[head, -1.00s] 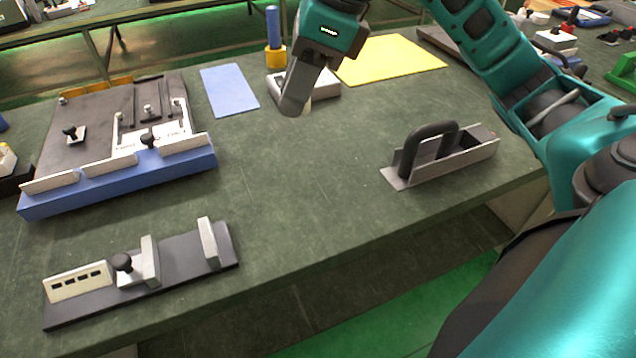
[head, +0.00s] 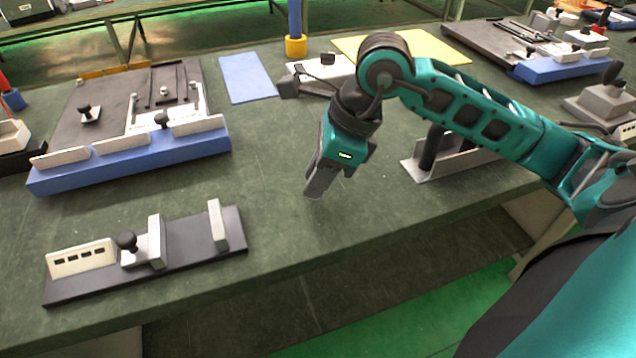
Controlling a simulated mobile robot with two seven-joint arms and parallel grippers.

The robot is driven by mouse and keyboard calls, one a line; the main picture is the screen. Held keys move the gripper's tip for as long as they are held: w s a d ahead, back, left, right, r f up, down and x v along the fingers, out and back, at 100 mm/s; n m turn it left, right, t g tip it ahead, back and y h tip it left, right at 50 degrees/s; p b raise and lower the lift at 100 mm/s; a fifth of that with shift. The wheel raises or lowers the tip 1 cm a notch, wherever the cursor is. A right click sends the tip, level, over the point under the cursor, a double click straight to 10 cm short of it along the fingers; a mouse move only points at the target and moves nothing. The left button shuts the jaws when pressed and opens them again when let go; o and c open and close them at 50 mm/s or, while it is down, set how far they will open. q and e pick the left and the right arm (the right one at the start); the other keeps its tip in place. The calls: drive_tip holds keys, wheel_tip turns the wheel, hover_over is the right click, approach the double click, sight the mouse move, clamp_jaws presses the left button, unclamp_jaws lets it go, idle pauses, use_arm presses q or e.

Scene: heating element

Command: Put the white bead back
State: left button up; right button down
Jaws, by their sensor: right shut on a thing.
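My right gripper (head: 315,190) hangs over the open middle of the green table, fingers pointing down and slightly left. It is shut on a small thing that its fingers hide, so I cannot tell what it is. No white bead can be made out in the head view. A black-based fixture (head: 185,255) with white blocks and a black knob lies at the front left. A blue-edged fixture (head: 130,160) with a grey plate stands behind it. My left gripper is not in view.
A grey metal holder with a black handle (head: 430,150) stands right of my gripper, partly behind my arm. A pale block (head: 318,70) sits at the back, between a blue mat (head: 247,78) and a yellow mat (head: 440,46). The table's middle is clear.

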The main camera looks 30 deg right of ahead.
drive_tip(key=shift+f, duration=0.85)
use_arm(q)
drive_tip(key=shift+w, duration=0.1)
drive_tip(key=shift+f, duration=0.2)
use_arm(e)
drive_tip(key=shift+f, duration=0.15)
drive_tip(key=c, duration=1.4)
unclamp_jaws()
drive_tip(key=shift+f+b, duration=0.15)
drive_tip(key=shift+b, duration=0.15)
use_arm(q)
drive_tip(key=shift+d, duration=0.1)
use_arm(e)
drive_tip(key=o, duration=0.5)
drive_tip(key=shift+c, duration=0.2)
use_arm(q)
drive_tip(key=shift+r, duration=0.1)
use_arm(e)
drive_tip(key=shift+r+p, duration=0.3)
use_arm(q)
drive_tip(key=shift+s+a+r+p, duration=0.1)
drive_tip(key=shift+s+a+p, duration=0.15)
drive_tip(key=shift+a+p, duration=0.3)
use_arm(e)
drive_tip(key=v, duration=1.2)
